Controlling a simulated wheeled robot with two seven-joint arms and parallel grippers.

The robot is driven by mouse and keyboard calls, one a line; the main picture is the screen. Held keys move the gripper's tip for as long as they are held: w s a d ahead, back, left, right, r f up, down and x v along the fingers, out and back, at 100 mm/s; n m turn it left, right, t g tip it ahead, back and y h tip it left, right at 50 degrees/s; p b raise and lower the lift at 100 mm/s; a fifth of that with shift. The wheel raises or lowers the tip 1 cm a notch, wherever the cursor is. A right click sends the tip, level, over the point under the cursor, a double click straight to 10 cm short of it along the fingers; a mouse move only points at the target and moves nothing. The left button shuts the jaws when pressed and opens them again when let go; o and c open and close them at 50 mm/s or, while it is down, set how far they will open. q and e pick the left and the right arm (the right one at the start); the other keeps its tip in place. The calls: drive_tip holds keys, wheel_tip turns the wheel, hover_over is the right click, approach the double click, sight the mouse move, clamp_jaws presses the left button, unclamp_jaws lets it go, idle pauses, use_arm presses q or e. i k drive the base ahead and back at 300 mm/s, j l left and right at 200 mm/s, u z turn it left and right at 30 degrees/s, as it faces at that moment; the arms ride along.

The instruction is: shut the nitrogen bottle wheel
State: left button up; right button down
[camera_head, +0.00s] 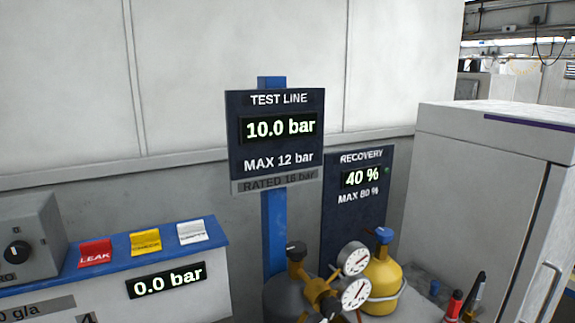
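A dark grey bottle (283,294) stands at the bottom centre, with a black wheel (296,249) on top and brass fittings (318,292) at its neck. Two round white gauges are by it, an upper gauge (353,258) and a lower gauge (355,293). A yellow bottle (382,277) with a blue wheel (384,235) stands just to the right. No label shows which bottle is nitrogen. The lower parts of both bottles are hidden or cut off. The test line sign (277,173) reads 10.0 bar, max 12 bar. Neither gripper is in view.
A blue-edged panel at left has red (95,253), yellow (145,242) and white (192,231) tags and a 0.0 bar display (166,280). A recovery sign (356,210) reads 40 %. A grey cabinet (480,185) stands at right, with red and black tools (453,304) before it.

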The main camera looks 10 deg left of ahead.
sight(296, 250)
drive_tip(key=l+u, duration=0.25)
drive_tip(key=u, duration=0.25)
drive_tip(key=l+u, duration=0.3)
drive_tip(key=u, duration=0.15)
drive_tip(key=l+u, duration=0.25)
drive_tip(key=u, duration=0.25)
